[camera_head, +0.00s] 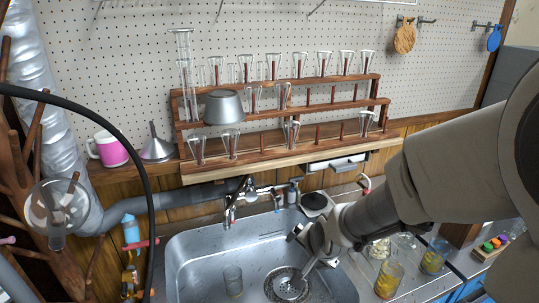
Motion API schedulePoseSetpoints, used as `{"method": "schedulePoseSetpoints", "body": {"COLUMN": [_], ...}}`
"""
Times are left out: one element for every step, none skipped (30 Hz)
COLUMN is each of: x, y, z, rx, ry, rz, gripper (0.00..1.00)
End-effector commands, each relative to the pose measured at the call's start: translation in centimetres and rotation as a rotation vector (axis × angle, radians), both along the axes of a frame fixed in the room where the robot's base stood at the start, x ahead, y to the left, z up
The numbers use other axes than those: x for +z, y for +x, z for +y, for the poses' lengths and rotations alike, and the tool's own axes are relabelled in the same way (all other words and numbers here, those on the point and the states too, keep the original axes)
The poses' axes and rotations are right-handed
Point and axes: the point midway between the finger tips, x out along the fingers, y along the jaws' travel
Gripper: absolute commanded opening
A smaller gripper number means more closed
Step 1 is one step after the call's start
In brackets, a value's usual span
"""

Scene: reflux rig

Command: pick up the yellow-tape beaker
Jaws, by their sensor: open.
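My gripper (303,253) is at the end of my arm, which comes in from the right. It hangs over the right part of the sink with its jaws apart and nothing visible between them. A clear glass beaker (232,280) stands in the sink, left of my gripper, with a faint yellowish tint near its base. Another glass beaker (389,278) with yellow in it stands on the counter right of the sink. A third glass beaker (435,256), also with yellow, stands farther right. I cannot tell which one bears yellow tape.
The metal sink (186,262) has a faucet (232,208) at its back edge. A wooden tiered rack (262,152) of glassware stands behind, with a pink mug (110,150) to its left. A black hose (150,215) crosses the left side.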

Motion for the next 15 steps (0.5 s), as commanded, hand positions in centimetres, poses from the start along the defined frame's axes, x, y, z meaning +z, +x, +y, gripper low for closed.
{"method": "schedulePoseSetpoints", "body": {"x": [-2.1, -2.9, -3.9, -4.7, -5.5, -6.5, -7.3, -8.0, -9.0, -9.7, -10.4, -11.4, -12.0, -12.7, -13.6], "y": [0.4, 0.7, 1.0, 1.3, 1.5, 1.7, 1.9, 2.0, 2.2, 2.3, 2.4, 2.6, 2.6, 2.7, 2.8], "z": [0.7, 1.2, 1.7, 2.2, 2.7, 3.3, 3.7, 4.2, 4.8, 5.3, 5.7, 6.4, 6.9, 7.3, 7.9], "rx": [-0.025, -0.042, -0.064, -0.082, -0.099, -0.123, -0.141, -0.159, -0.186, -0.206, -0.226, -0.253, -0.273, -0.296, -0.326], "ry": [0.044, 0.071, 0.108, 0.137, 0.166, 0.206, 0.236, 0.267, 0.309, 0.342, 0.374, 0.418, 0.452, 0.486, 0.533], "rz": [0.011, 0.011, 0.014, 0.015, 0.017, 0.021, 0.025, 0.028, 0.033, 0.038, 0.042, 0.050, 0.055, 0.060, 0.069], "gripper": [1.00, 1.00, 1.00, 1.00, 1.00, 1.00, 1.00, 1.00, 1.00, 1.00, 1.00, 1.00, 1.00, 1.00, 1.00]}}
